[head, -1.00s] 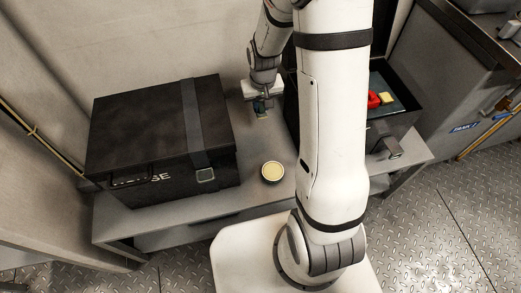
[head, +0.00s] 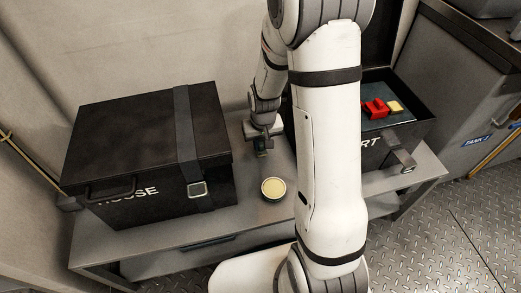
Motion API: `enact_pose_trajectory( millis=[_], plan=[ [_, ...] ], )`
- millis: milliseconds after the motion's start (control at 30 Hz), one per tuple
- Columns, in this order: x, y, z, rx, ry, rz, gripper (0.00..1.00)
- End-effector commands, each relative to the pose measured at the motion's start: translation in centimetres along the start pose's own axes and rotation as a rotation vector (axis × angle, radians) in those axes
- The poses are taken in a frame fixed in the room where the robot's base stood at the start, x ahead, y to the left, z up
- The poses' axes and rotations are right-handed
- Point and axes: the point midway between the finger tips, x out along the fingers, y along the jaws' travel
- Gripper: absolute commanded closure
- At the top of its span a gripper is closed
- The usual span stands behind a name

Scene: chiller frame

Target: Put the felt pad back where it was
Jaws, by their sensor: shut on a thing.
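My gripper (head: 262,147) hangs over the grey bench between the two black cases, pointing down. It is shut on a small dark greenish item (head: 262,153), mostly hidden by the fingers; I cannot tell for sure that this is the felt pad. A round tin with a pale cream top (head: 273,187) stands on the bench, nearer to me than the gripper and apart from it. The open case (head: 397,143) on the right holds a red piece (head: 375,108) and a pale yellow block (head: 395,107) on a dark lining. My arm hides its left part.
A closed black case (head: 150,150) with a grey strap and buckle fills the left of the bench (head: 160,235). The gap between the cases is narrow, with the tin at its front. A wall stands behind, and a steel unit (head: 470,110) is to the right.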

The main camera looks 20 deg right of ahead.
Motion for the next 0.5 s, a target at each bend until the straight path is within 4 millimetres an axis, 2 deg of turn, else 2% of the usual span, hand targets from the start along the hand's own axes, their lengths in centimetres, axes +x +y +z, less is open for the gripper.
enact_pose_trajectory(
  millis=[33,133,500],
  plan=[
    [1.2,0.0,0.2,0.000,-0.002,0.000,0.99],
    [2.4,0.0,0.4,0.000,-0.002,0.000,0.99],
    [2.7,-0.1,0.3,-0.001,0.000,0.000,0.99]
  ],
)
